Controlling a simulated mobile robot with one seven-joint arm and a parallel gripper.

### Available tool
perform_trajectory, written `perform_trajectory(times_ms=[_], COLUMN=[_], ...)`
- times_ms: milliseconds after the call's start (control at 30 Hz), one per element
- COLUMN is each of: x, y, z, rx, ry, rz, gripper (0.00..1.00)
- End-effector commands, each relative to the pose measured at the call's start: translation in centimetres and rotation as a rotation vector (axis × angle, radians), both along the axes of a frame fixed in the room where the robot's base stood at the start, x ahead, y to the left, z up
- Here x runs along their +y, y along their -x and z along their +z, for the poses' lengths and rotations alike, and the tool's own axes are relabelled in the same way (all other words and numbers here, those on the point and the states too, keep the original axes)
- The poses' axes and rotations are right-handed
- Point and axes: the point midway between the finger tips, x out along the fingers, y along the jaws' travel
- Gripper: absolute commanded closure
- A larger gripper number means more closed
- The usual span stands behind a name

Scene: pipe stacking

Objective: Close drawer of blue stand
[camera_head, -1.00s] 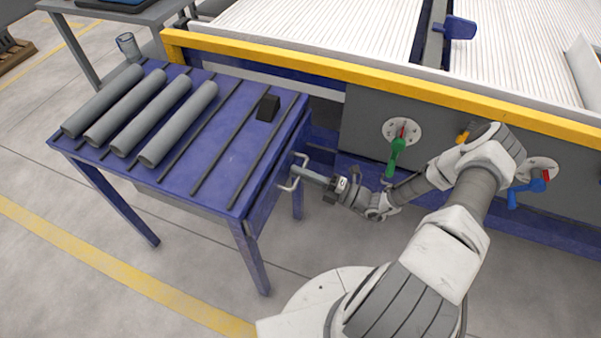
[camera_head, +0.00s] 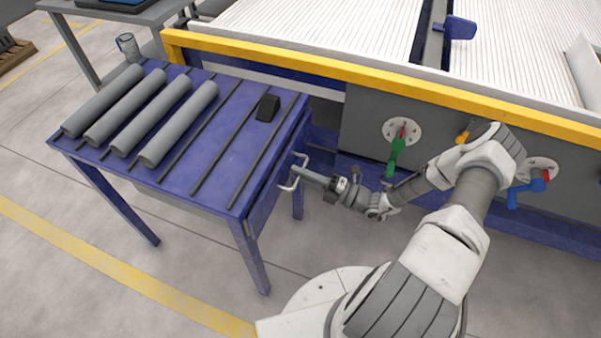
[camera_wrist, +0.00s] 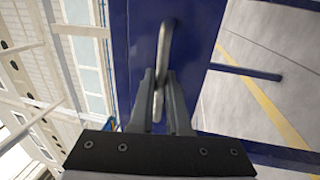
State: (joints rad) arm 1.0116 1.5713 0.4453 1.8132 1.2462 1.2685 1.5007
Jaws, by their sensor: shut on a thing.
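The blue stand (camera_head: 222,178) is on the left in the head view, with its drawer front (camera_head: 268,195) on the side facing my arm. The drawer front looks about flush with the stand's side; a small gap cannot be ruled out. A light metal handle (camera_head: 289,184) sticks out from it. My gripper (camera_head: 299,171) is at this handle, its fingers around the bar. In the wrist view my gripper (camera_wrist: 160,100) is shut on the handle (camera_wrist: 164,50), one finger on each side, with the blue drawer front (camera_wrist: 190,45) right behind it.
Several grey pipes (camera_head: 178,121) and a small black block (camera_head: 268,107) lie on the stand's top. A machine with a yellow rail (camera_head: 330,68), a green-handled valve (camera_head: 396,150) and a blue-handled valve (camera_head: 525,190) stands behind my arm. Open floor lies in front of the stand.

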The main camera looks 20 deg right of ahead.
Motion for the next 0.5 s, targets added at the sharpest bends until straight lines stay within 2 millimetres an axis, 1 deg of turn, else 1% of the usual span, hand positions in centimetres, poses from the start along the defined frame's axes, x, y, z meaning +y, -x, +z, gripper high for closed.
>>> perform_trajectory(times_ms=[67, 133, 300, 400, 500], x=[0.3, 1.1, 4.4, 5.9, 6.7], y=[-0.2, -0.8, -3.1, -4.3, -4.9], z=[0.0, 0.0, 0.0, 0.0, 0.0], rx=[0.0, -0.001, -0.001, -0.002, -0.001], ry=[0.0, 0.0, 0.0, 0.0, 0.001], rz=[0.001, 0.003, 0.004, 0.002, 0.001], gripper=[1.0, 1.0, 1.0, 1.0, 1.0])
